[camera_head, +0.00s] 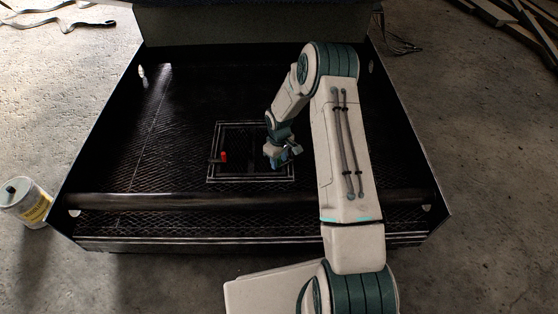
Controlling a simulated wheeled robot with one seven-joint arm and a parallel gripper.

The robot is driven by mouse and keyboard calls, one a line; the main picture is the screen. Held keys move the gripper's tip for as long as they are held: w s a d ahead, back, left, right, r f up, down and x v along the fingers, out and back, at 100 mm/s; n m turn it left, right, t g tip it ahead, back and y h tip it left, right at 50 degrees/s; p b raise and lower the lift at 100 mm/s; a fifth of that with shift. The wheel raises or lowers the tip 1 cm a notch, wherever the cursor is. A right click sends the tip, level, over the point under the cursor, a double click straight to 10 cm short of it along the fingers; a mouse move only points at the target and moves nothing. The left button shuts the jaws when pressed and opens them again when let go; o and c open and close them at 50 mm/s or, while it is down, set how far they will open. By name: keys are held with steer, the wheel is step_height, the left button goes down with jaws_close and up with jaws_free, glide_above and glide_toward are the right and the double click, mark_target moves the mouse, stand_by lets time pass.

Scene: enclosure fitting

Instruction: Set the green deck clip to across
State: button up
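My gripper (285,162) is low over the right edge of a white-outlined rectangular frame (215,140) in the middle of the dark mesh deck (130,150). Its fingers are small and dark here, so I cannot tell whether they are open or shut, or touching anything. I cannot make out a green deck clip; it may be hidden behind my gripper and wrist. A small red piece (224,157) stands at the left side of the frame, with a short dark bar beside it.
A dark round bar (150,201) runs across the deck's front. Low side walls (420,170) enclose the deck, and a grey panel (200,25) stands behind. A white can with a yellow label (27,203) is on the concrete floor at left. The deck's left part is clear.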

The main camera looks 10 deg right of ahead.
jaws_close()
steer(key=shift+w+a+m, duration=0.1)
steer(key=shift+w+m, duration=0.25)
steer(key=shift+m, duration=0.45)
steer(key=shift+w+a+m, duration=0.1)
steer(key=shift+w+m, duration=0.25)
steer(key=shift+m, duration=0.45)
steer(key=shift+w+m, duration=0.35)
steer(key=shift+m, duration=0.35)
steer(key=shift+w+m, duration=0.3)
steer(key=shift+m, duration=0.4)
jaws_free()
